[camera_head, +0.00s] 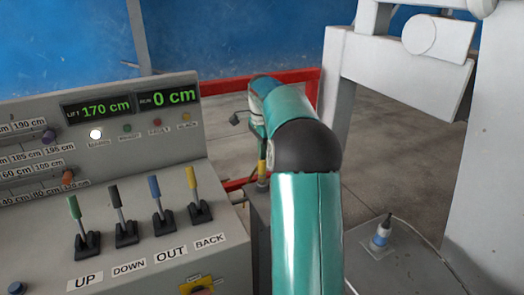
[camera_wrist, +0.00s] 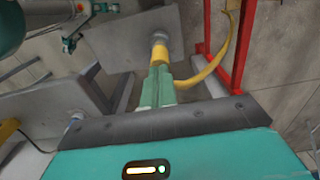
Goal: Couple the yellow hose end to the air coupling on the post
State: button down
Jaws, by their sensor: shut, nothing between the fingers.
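The yellow hose end (camera_wrist: 159,54) stands upright at a grey collar, the air coupling (camera_wrist: 160,38), on top of the grey post (camera_wrist: 125,40). The yellow hose (camera_wrist: 219,63) bows out to the right in the wrist view. In the head view the yellow hose end (camera_head: 262,172) shows over the post (camera_head: 260,215), beyond my arm. My gripper (camera_wrist: 157,72) is shut, with its green fingers side by side and their tips right at the hose end. The fingers hide part of the hose, and I cannot tell whether the hose end is fully seated.
A control panel (camera_head: 120,150) with several levers stands at the left, its displays reading 170 cm and 0 cm. A red rail (camera_wrist: 242,45) runs right of the post.

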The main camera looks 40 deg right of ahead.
dwell(0.6)
jog(key=shift+r, duration=2)
notch_tip(320, 180, up, 14)
jog(key=shift+f, duration=0.1)
